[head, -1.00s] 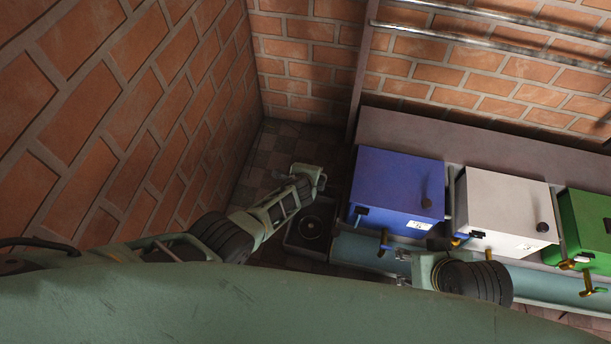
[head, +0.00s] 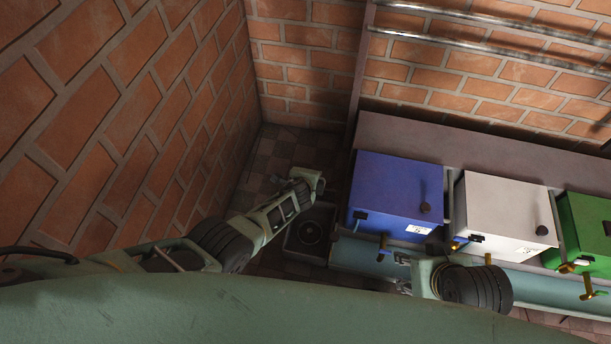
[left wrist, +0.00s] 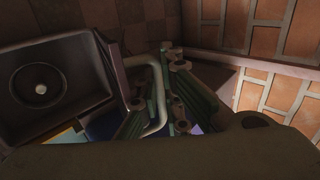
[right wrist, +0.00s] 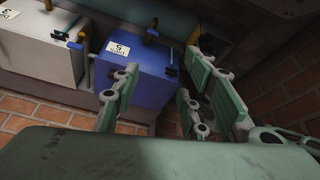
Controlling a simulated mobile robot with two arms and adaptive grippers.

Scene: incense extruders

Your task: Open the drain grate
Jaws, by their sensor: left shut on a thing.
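The drain (head: 308,236) is a dark square basin in the floor, left of the blue box. The left wrist view shows its inside, with a round pale outlet, at the left (left wrist: 40,84). Beside it, the grate (left wrist: 113,65) seems to stand tilted up, seen nearly edge-on. Its pale bent handle (left wrist: 157,82) passes between the fingers of my left gripper (left wrist: 156,100), which is shut on it. In the head view my left gripper (head: 308,182) is just above the drain. My right gripper (right wrist: 152,100) is open and empty near the blue box; the head view hides much of it.
A blue box (head: 392,190), a white box (head: 500,215) and a green box (head: 590,230) with brass-coloured taps stand in a row above a blue-green trough (head: 540,285). Brick walls (head: 120,130) close the corner. Some tiled floor (head: 275,160) behind the drain is clear.

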